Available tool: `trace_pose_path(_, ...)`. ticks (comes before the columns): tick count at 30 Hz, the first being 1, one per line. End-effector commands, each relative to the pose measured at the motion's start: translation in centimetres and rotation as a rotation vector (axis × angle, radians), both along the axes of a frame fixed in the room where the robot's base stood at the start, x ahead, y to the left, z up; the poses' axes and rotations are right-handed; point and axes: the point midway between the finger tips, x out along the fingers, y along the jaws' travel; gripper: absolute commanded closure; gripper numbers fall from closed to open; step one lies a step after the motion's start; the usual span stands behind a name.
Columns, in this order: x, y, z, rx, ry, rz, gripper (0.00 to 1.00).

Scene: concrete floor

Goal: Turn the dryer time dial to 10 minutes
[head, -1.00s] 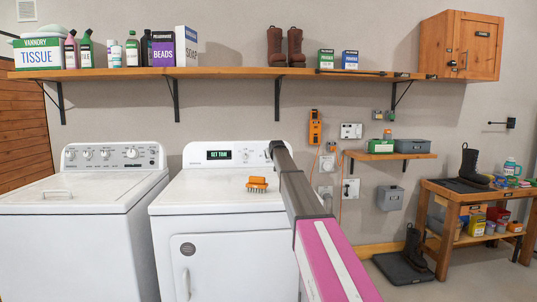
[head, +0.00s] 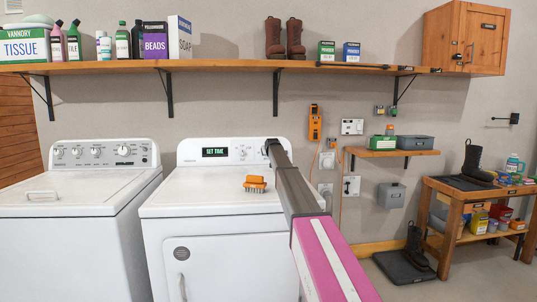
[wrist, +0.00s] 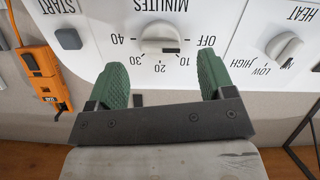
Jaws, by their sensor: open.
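The dryer (head: 225,192) is the white machine on the right. Its display (head: 215,152) reads SET TIME. In the wrist view, upside down, the white MINUTES dial (wrist: 158,34) has OFF, 10, 20, 30 and 40 around it. A dark mark on its knob lies on the side of the 10 and 20; its exact setting is unclear. My gripper (wrist: 161,80) is open, its green fingers pointing at the panel, one on each side of the dial's lower edge in that view, apart from the knob. In the head view, my arm hides part of the panel.
A START button (wrist: 68,38) and a HEAT dial (wrist: 285,46) flank the minutes dial. An orange brush (head: 255,184) lies on the dryer top. The washer (head: 80,190) stands to the left. A wooden shelf (head: 220,66) with bottles and boxes runs above.

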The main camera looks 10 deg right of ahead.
Motion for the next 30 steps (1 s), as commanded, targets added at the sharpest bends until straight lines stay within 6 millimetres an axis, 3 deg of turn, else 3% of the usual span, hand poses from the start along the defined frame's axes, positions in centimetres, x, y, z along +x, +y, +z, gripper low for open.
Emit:
trace_pose_path(1,1.2,0.0,-0.3,0.000,0.000,0.000,0.24)
trace_pose_path(6,3.0,0.0,-1.1,0.000,0.000,0.000,0.24)
trace_pose_path(16,3.3,-0.1,-1.3,0.000,0.000,0.000,0.24)
trace_pose_path(17,3.3,-0.1,-1.3,0.000,0.000,0.000,0.31)
trace_pose_path(21,3.3,0.0,-1.3,0.000,0.000,0.000,0.74)
trace_pose_path(30,3.3,0.0,-1.3,0.021,0.000,-0.006,0.74)
